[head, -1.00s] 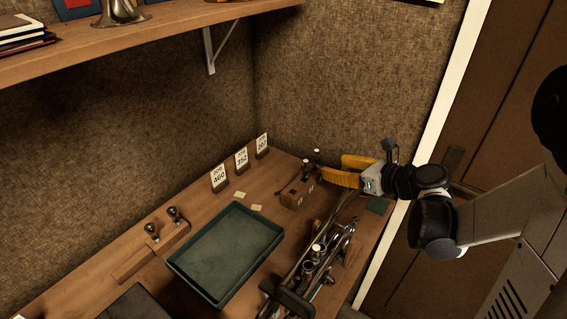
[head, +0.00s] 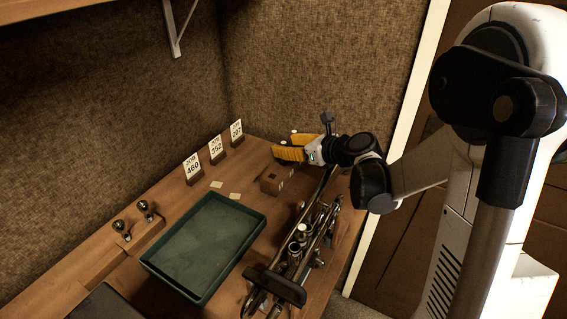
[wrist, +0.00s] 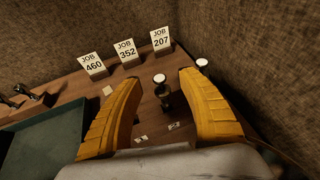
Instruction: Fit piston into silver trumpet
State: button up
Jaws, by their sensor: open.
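My gripper (head: 280,151) is open, with yellow fingers. In the wrist view, a dark piston with a pale cap (wrist: 162,92) stands upright between the open fingers, with gaps on both sides. A second pale-capped piston (wrist: 203,64) shows behind the right fingertip. In the head view the fingers hide most of both pistons; a small wooden block (head: 270,185) with a dark hole in its top sits just below the fingers. The silver trumpet (head: 306,238) lies on the bench in front of my gripper, in a dark holder (head: 274,287). Its valves show pale tops.
A green tray (head: 205,288) lies left of the trumpet. Job cards 460 (head: 192,168), 352 (head: 216,148) and 207 (head: 236,131) stand along the wall. Two dark knobbed parts (head: 144,207) sit on a wooden rack at the left. Small paper notes lie on the bench.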

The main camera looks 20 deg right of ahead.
jog(key=shift+x, duration=0.75)
jog(key=shift+s, duration=0.1)
jog(key=shift+c, duration=0.8)
grip_shut()
jog(key=shift+r, duration=0.1)
